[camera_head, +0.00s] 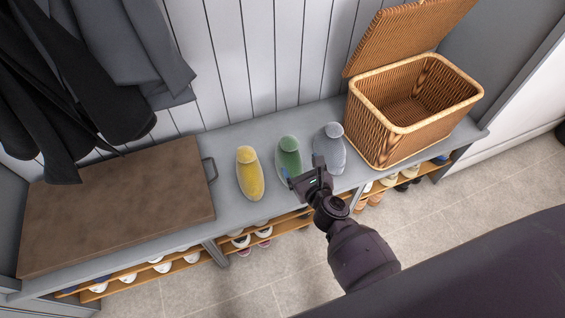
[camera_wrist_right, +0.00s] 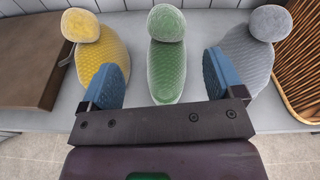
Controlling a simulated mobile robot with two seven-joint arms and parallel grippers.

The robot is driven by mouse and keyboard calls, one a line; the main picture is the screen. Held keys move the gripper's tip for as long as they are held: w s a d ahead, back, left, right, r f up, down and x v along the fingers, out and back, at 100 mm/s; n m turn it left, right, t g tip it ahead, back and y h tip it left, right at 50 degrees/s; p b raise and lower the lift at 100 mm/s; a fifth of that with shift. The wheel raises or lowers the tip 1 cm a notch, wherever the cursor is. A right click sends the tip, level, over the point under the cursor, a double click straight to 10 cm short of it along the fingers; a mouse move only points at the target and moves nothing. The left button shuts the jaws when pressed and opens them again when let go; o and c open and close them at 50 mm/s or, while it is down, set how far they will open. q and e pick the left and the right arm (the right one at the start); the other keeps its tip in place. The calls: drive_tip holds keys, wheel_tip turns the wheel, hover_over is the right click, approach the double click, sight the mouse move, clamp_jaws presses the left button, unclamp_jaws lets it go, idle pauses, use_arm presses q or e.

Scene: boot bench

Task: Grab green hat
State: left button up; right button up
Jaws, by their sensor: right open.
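The green hat (camera_head: 288,158) is a knitted hat with a rounded top, lying on the grey bench between a yellow one and a grey one. In the right wrist view the green hat (camera_wrist_right: 166,60) lies ahead, centred between the two blue finger pads. My right gripper (camera_head: 300,177) is open and empty at the near side of the green hat, and it hides part of the hat's near right side in the head view. In the wrist view the right gripper (camera_wrist_right: 166,82) has its fingers wide apart. I cannot tell whether they touch anything. My left gripper is out of view.
A yellow hat (camera_head: 249,174) lies left of the green one and a grey hat (camera_head: 330,147) right of it. An open wicker basket (camera_head: 410,130) stands at the right, and a brown case (camera_head: 115,205) at the left. Shoe shelves (camera_head: 180,262) run below the bench (camera_head: 228,207). Coats hang upper left.

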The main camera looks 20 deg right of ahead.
sight(293, 147)
drive_tip(key=shift+m, duration=0.9)
drive_tip(key=w, duration=0.3)
drive_tip(key=w+f+b, duration=0.1)
drive_tip(key=shift+w+d+f, duration=0.1)
drive_tip(key=shift+w+d, duration=0.15)
drive_tip(key=shift+w, duration=0.9)
drive_tip(key=w, duration=0.1)
drive_tip(key=w+b, duration=0.1)
drive_tip(key=w, duration=0.1)
drive_tip(key=shift+f, duration=0.4)
drive_tip(key=shift+w, duration=0.6)
drive_tip(key=shift+w+r, duration=0.1)
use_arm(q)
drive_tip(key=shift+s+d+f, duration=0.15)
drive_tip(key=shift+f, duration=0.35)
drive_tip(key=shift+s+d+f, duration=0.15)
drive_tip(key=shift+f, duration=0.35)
use_arm(e)
drive_tip(key=c, duration=1.2)
